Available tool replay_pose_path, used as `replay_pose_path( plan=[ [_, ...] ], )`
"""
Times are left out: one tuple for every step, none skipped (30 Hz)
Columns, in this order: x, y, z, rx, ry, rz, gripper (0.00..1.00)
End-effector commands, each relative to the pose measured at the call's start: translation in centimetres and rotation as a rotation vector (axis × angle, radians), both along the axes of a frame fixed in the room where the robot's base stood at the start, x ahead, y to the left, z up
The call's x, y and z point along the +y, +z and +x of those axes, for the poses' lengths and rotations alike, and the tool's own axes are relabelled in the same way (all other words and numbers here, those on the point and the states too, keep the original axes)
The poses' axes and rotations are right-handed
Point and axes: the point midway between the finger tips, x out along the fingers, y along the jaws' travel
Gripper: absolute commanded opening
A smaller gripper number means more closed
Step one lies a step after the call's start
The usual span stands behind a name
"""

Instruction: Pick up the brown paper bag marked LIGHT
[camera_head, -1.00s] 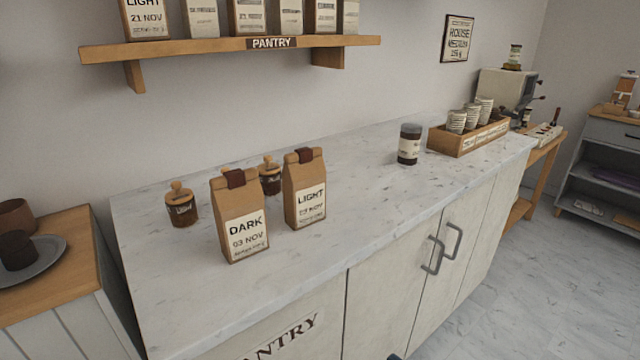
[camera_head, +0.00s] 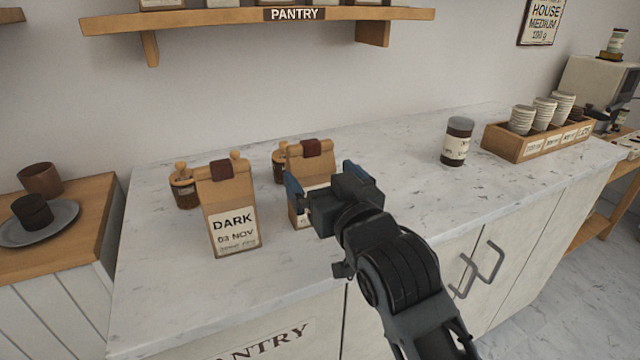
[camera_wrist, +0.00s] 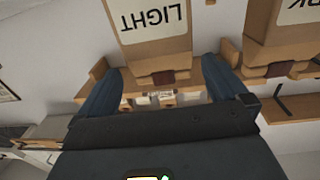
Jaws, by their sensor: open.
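The brown paper bag marked LIGHT (camera_head: 312,164) stands upright on the marble counter, with a dark clip at its top. My gripper (camera_head: 322,178) is in front of it and hides much of its label and lower part. In the wrist view, which is upside down, the LIGHT bag (camera_wrist: 152,54) appears between the two spread blue fingers of my gripper (camera_wrist: 160,75). The jaws are open. I cannot tell whether a finger touches the bag.
A bag marked DARK (camera_head: 231,212) stands close on the left. Wooden-topped jars (camera_head: 184,188) stand behind the bags. A dark jar (camera_head: 457,142) and a wooden crate of cups (camera_head: 515,147) are to the right. The pantry shelf (camera_head: 220,20) hangs above. The counter between is clear.

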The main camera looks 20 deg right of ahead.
Motion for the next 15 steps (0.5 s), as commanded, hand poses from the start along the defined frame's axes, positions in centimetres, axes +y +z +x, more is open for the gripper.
replay_pose_path(
  plan=[
    [0.0,0.1,0.4,0.000,0.000,0.000,1.00],
    [0.0,0.1,0.6,0.000,0.000,0.000,1.00],
    [0.0,0.1,1.0,0.000,0.000,0.000,1.00],
    [-0.1,0.1,1.4,0.000,0.000,0.000,1.00],
    [-0.1,0.1,1.7,0.000,0.000,0.000,1.00],
    [-0.1,0.1,2.1,0.000,0.000,0.000,1.00],
    [-0.1,0.1,2.4,0.000,0.000,0.000,1.00],
    [-0.1,0.1,2.6,0.000,0.000,0.000,1.00],
    [-0.2,0.1,3.0,-0.001,0.000,0.000,1.00],
    [-0.2,0.1,3.3,-0.001,0.000,0.000,1.00],
    [-0.2,0.1,3.7,0.000,0.000,0.000,1.00],
    [-0.2,0.1,4.3,0.000,0.000,0.001,1.00],
    [-0.3,0.1,4.8,0.000,0.000,0.001,1.00],
    [-0.3,0.1,5.2,-0.001,0.000,0.001,1.00],
    [-0.3,0.0,5.8,0.000,-0.001,0.001,1.00]
  ],
)
